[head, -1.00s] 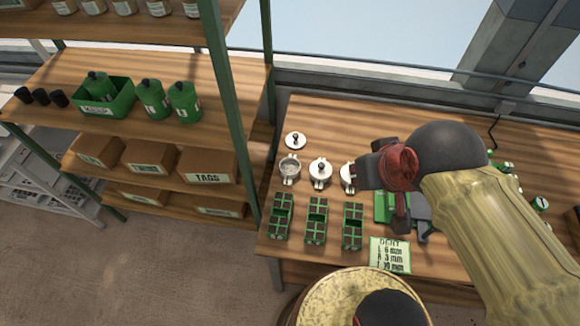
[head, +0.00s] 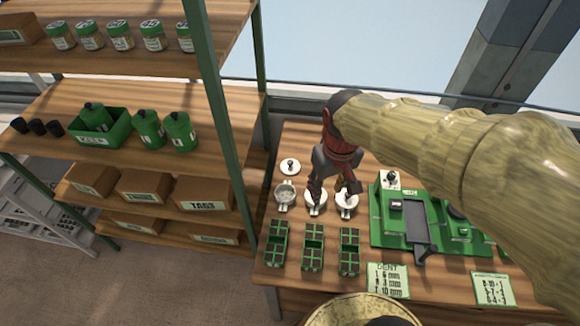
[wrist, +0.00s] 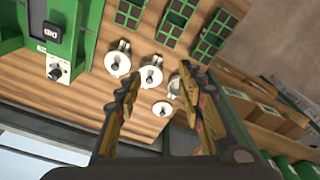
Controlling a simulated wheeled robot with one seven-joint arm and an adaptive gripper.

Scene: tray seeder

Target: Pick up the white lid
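A loose round white lid (head: 290,167) with a dark knob lies on the table behind the row of pots. It also shows in the wrist view (wrist: 162,109), between the two fingers in the picture. In front of it stands an uncovered metal pot (head: 285,195). Two more pots, a middle one (head: 315,199) and a right one (head: 347,202), have white lids with dark knobs on them. My gripper (head: 332,188) is open and empty, pointing down above the covered pots, to the right of the loose lid. Its fingers partly hide the covered pots in the head view.
Green seedling trays (head: 313,248) stand in front of the pots. A green seeder machine (head: 400,235) is to the right, with sign cards (head: 388,281) at the table's front. A shelf unit with a green post (head: 228,120) rises close by on the left.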

